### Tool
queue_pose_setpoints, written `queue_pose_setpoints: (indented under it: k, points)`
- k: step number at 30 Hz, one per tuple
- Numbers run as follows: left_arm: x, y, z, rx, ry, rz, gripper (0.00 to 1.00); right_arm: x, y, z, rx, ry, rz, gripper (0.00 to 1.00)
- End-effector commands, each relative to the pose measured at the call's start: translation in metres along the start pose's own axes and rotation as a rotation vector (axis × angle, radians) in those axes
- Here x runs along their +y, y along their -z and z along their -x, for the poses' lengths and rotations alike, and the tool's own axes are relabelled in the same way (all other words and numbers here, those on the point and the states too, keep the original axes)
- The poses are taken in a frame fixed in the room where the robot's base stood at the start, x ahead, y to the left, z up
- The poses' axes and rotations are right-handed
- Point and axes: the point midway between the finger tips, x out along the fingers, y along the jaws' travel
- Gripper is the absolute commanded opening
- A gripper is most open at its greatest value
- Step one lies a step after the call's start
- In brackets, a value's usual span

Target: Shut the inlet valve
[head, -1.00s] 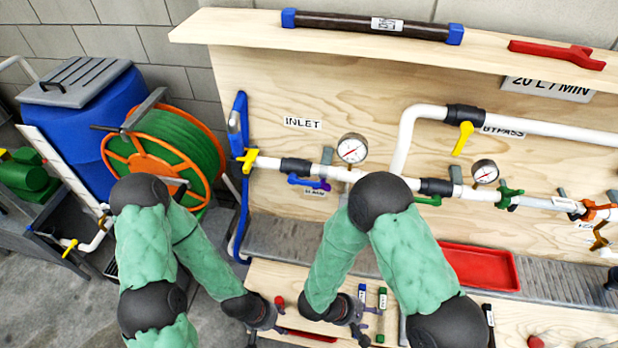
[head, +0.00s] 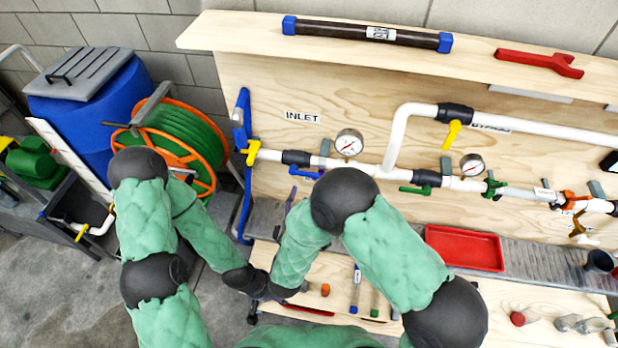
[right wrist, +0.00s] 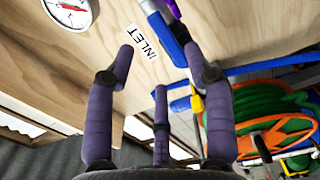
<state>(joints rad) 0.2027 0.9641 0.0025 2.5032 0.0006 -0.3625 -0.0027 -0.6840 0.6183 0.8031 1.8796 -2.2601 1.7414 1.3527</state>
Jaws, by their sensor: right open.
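The INLET label (head: 302,117) is on the plywood board above a white pipe. I cannot tell for sure which handle is the inlet valve's. My right gripper (head: 290,200) is mostly behind my forearm, below the blue lever. In the right wrist view its purple fingers (right wrist: 165,72) are spread and empty, pointing towards the INLET label (right wrist: 141,42) and a blue bar. My left gripper (head: 277,292) is low over the bench, its fingers unclear.
A pressure gauge (head: 349,143) is right of the INLET label. A red tray (head: 464,248) and loose bench items lie below. A shelf (head: 390,60) overhangs the board.

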Motion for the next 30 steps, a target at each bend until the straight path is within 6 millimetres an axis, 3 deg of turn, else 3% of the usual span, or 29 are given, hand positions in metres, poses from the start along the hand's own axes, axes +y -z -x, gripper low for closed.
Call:
queue_pose_setpoints:
  k: [6,12,24,26,30]
  points:
    - [0.001,0.000,0.003,0.000,0.000,0.000,0.53,0.000,-0.002,-0.040,-0.005,0.002,0.001,0.53]
    - [0.002,0.000,0.005,0.000,0.000,0.000,0.53,0.000,-0.001,-0.062,-0.002,0.002,0.001,0.53]
    - [0.002,0.000,0.005,0.000,0.000,0.000,0.53,-0.001,-0.001,-0.069,-0.001,0.002,0.003,0.53]
    - [0.002,0.000,0.005,0.000,0.000,0.000,0.53,0.000,-0.001,-0.069,-0.001,0.002,0.003,0.42]
    - [0.002,0.000,0.005,0.000,0.000,0.000,0.53,0.000,-0.001,-0.069,-0.001,0.002,0.003,0.02]
